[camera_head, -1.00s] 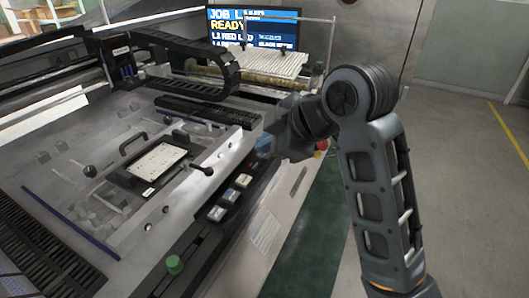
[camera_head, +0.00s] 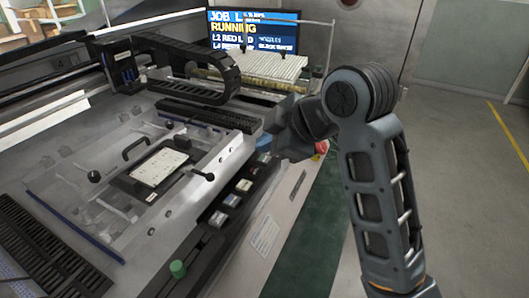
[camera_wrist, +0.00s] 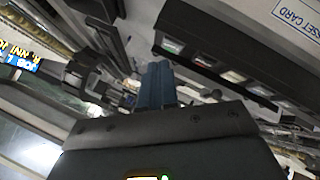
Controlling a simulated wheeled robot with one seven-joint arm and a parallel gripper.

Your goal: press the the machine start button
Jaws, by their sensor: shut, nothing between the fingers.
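A dark panel with a row of several square buttons (camera_head: 231,201) runs along the machine's front edge. I cannot read the labels, so I cannot tell which is the start button. My gripper (camera_wrist: 157,68) has its blue fingers together and empty, just below that left end in the wrist view. In the head view my gripper is by the far end of the row, its fingertips mostly hidden. I cannot tell whether it touches a button.
The screen (camera_head: 253,30) at the back reads "RUNNING". A red knob (camera_head: 321,148) sits on the machine's front right, partly behind my arm. A green knob (camera_head: 178,268) stands at the near edge. A board (camera_head: 158,167) lies on the machine bed. The floor at right is clear.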

